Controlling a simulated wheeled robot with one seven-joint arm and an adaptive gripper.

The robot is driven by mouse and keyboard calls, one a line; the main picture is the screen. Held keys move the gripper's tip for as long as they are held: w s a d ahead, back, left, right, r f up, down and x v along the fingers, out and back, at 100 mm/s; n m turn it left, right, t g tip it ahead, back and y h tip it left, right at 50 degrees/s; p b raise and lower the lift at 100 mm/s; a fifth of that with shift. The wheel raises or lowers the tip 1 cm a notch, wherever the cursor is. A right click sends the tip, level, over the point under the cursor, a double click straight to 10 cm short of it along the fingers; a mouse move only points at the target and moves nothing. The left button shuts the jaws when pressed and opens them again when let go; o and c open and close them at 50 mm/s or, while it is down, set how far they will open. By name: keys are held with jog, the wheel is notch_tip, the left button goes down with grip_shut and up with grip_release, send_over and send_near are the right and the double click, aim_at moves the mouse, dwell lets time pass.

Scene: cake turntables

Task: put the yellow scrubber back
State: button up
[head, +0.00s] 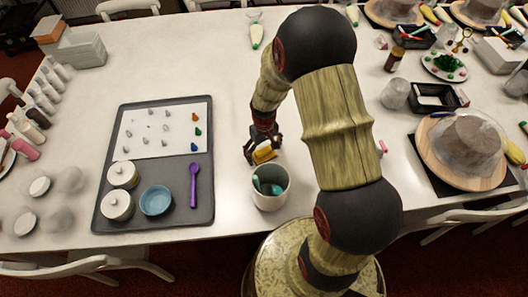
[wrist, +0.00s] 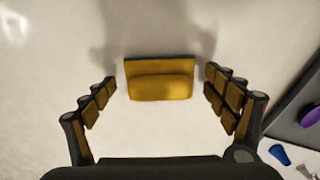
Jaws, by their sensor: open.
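The yellow scrubber (wrist: 160,78) lies on the white table, with a thick pad and a flat ridge on its far side. In the head view the scrubber (head: 265,155) is just behind the light grey cup, partly covered by my gripper. My gripper (wrist: 160,92) is open, with one finger on each side of the scrubber and a gap at both sides. In the head view my gripper (head: 262,155) points down over it. I cannot tell the exact height of the fingertips above the table.
The light grey cup (head: 271,199) with teal items inside stands close in front of the gripper. A dark tray (head: 206,215) with a white sheet, lidded jars, a blue bowl (head: 156,200) and a purple spoon (head: 194,185) lies to the left. The table behind the gripper is mostly clear.

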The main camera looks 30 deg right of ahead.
notch_tip(320, 180, up, 12)
jog(key=p, duration=0.3)
notch_tip(320, 180, up, 10)
jog(key=f+t, duration=0.1)
send_over(264, 150)
jog(key=s+a, duration=0.1)
jog(key=a, duration=0.2)
jog(key=s+a+r+t, duration=0.2)
jog(key=s+a+r, duration=0.1)
jog(key=s+r, duration=0.5)
jog(key=s+a+r+t, duration=0.2)
jog(key=s+a+r, duration=0.1)
jog(key=s+r, duration=0.5)
jog(key=shift+s+a+r+t, duration=0.3)
jog(key=shift+s+r, duration=0.05)
jog(key=shift+r, duration=0.95)
